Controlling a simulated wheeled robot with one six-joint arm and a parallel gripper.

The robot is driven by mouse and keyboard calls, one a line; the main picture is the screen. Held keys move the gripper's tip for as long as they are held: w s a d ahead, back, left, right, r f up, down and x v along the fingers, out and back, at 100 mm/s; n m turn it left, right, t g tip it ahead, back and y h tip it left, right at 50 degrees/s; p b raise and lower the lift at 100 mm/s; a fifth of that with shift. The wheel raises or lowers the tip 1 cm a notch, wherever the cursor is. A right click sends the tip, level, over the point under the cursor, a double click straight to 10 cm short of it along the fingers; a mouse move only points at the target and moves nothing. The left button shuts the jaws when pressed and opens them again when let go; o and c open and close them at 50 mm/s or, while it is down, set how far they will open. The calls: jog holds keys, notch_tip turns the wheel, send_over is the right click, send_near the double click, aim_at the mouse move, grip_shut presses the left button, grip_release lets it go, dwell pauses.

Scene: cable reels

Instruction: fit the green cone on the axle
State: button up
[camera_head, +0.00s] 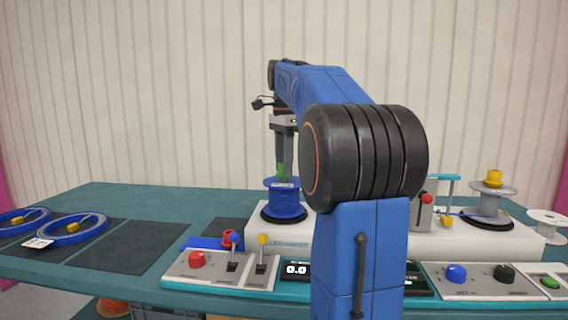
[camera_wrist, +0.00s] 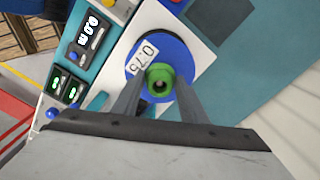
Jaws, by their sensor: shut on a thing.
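My gripper (camera_head: 283,152) points straight down above the blue reel (camera_head: 284,198) and is shut on the green cone (camera_head: 282,171). The cone is at the top of the reel, over its middle; I cannot tell whether it touches the axle. In the wrist view, the cone (camera_wrist: 160,78) sits between the fingers (camera_wrist: 158,90), with a dark hole in its centre. Behind it is the blue reel flange (camera_wrist: 178,52) with a white 0.75 label (camera_wrist: 147,52). The axle itself is hidden by the cone and reel. The reel stands upright on a dark round base.
A grey reel (camera_head: 492,188) with a yellow cone (camera_head: 493,177) stands at the right. A control panel (camera_head: 222,276) with levers and buttons lies in front. Blue cable coils (camera_head: 72,230) lie at the left on dark mats. The mat (camera_head: 128,248) beside them is bare.

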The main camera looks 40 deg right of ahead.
jog(key=shift+f, duration=0.2)
jog(key=o, duration=1.4)
jog(key=shift+r, duration=0.1)
jog(key=shift+r, duration=3.9)
